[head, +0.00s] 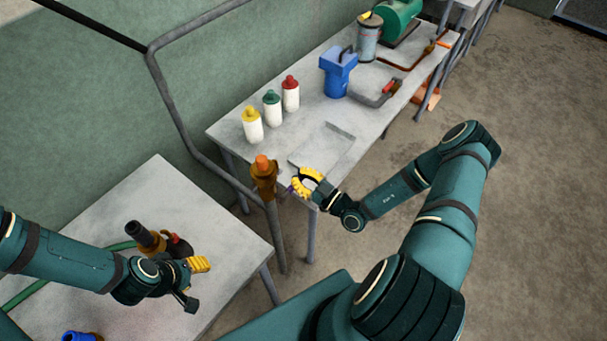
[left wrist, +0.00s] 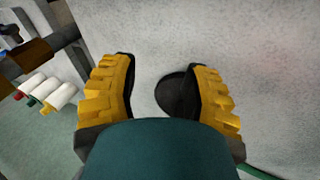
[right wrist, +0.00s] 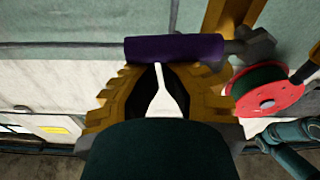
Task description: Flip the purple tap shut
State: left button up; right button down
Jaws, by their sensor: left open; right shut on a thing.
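The purple tap handle (right wrist: 175,47) lies crosswise at my right gripper's fingertips (right wrist: 165,78) in the right wrist view. It joins a grey fitting on a brown pipe at its right end. In the head view, only a small purple bit (head: 291,188) shows beside the brown standpipe (head: 264,180) with its orange top. My right gripper (head: 305,183) is there, shut on the handle; the exact contact is partly hidden. My left gripper (head: 199,264) is open and empty over the near table; its spread fingers also show in the left wrist view (left wrist: 163,78).
The near table (head: 150,185) holds a black-and-brown nozzle (head: 145,236), a green hose and a blue item (head: 80,336). The far table (head: 225,130) holds several white bottles, a blue container (head: 338,72) and a metal canister (head: 369,38). A bent grey rail runs between wall and tables.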

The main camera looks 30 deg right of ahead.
pick_arm(q)
jog(key=shift+d+f, duration=0.15)
jog(key=shift+f, duration=0.1)
pick_arm(e)
jog(key=shift+d+f, duration=0.2)
jog(key=shift+f, duration=0.3)
